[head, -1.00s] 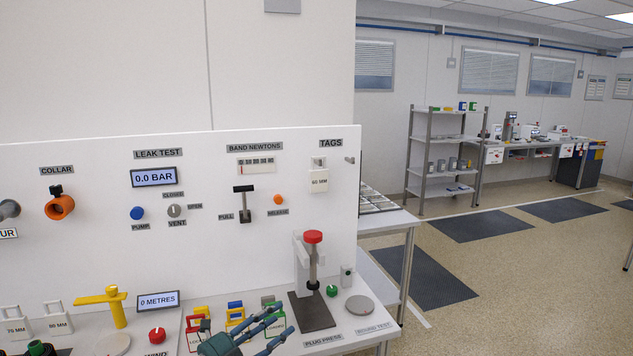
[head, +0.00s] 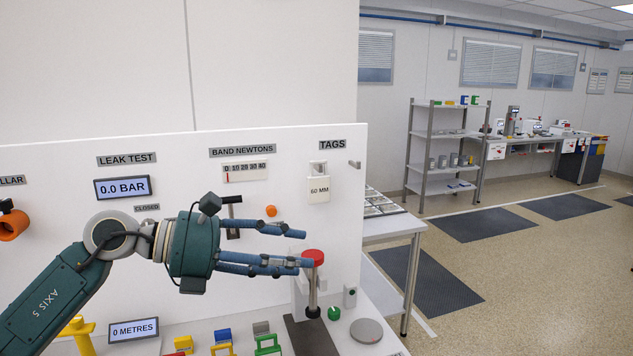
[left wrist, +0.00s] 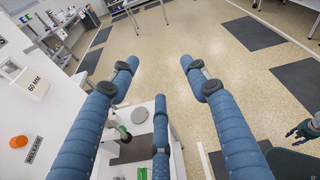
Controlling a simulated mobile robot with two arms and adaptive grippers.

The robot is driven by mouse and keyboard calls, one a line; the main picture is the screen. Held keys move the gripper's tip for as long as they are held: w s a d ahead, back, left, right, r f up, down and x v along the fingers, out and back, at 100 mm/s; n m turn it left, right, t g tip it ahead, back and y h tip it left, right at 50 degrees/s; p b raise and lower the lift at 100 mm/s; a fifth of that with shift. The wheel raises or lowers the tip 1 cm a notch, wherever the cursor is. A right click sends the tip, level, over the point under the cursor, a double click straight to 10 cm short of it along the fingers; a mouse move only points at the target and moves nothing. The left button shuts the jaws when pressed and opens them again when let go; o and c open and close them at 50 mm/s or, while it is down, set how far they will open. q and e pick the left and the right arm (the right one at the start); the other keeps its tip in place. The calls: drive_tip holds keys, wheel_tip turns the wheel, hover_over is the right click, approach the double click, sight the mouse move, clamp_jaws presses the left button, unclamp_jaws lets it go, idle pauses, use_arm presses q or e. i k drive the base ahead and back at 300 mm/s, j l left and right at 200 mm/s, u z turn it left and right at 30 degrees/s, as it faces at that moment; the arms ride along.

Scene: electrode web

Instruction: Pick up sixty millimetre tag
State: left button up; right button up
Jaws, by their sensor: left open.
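The white sixty millimetre tag (head: 319,190), marked "60 MM", hangs on the panel below the TAGS label (head: 339,145). It also shows at the left edge of the left wrist view (left wrist: 36,83). My left gripper (head: 306,249) is open and empty in front of the panel. Its blue fingers point right in the head view. They are below and a little left of the tag, apart from it, and overlap the red press knob (head: 314,257) in the picture. In the left wrist view, part of my right gripper (left wrist: 304,127) shows at the right edge; its opening is unclear.
The plug press (head: 313,300) stands below the tag, with a green knob (head: 334,313) and a round grey disc (head: 367,331) beside it. An empty peg (head: 355,164) sticks out right of the tag. A side table (head: 400,226) stands to the right, with open floor beyond.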

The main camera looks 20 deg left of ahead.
sight(318, 186)
drive_tip(key=i+j, duration=0.25)
drive_tip(key=i, duration=0.2)
drive_tip(key=i+j, duration=0.25)
drive_tip(key=i, duration=0.15)
drive_tip(key=i+j, duration=0.2)
drive_tip(key=i, duration=0.25)
